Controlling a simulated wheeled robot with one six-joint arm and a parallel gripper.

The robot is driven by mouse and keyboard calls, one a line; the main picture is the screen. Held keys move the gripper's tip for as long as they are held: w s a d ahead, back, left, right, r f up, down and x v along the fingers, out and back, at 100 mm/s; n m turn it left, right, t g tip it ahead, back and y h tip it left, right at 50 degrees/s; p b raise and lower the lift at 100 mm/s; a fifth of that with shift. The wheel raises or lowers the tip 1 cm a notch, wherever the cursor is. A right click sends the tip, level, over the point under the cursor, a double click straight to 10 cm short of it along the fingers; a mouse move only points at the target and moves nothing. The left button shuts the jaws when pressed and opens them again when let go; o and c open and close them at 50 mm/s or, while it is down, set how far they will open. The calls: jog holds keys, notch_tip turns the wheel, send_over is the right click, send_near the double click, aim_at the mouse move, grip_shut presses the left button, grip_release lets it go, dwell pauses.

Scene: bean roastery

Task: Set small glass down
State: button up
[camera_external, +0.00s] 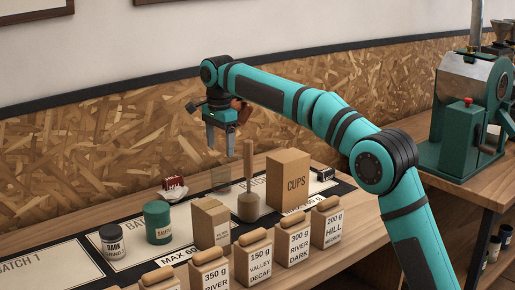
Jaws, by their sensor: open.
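The small glass (221,179) is a clear greyish tumbler. It appears to stand upright on the dark-bordered work mat, behind a small cardboard box. My gripper (221,153) is above the glass with its two grey fingers pointing down and spread apart. The fingers are empty, and a gap shows between the fingertips and the glass rim. The lower part of the glass is hard to make out.
A wooden-handled tool (248,205) stands close right of the glass. Labelled bags (253,262) line the front. The mat's left panel (45,275) is largely clear.

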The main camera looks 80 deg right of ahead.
jog(key=shift+r, duration=0.7)
jog(key=s+a+r+n+t+h, duration=0.15)
jog(key=a+r+n, duration=0.3)
jog(key=a, duration=0.65)
jog(key=s+a+r+n+t+h, duration=0.1)
jog(key=s+a+r+n+t, duration=0.3)
jog(key=a, duration=0.8)
jog(key=s+a+r+n+t+h, duration=0.15)
jog(key=a+r+n, duration=0.35)
jog(key=a, duration=0.6)
jog(key=s+a+f+n+t+y, duration=0.2)
jog(key=s+a+n+t, duration=0.3)
jog(key=s+a, duration=0.7)
jog(key=s+a+f+n+t+y, duration=0.2)
jog(key=s+a+n+t, duration=0.3)
jog(key=s+a+n, duration=0.3)
jog(key=s+a, duration=0.4)
jog(key=s, duration=0.3)
jog(key=shift+a+f, duration=0.15)
jog(key=shift+f, duration=0.2)
jog(key=shift+n, duration=0.25)
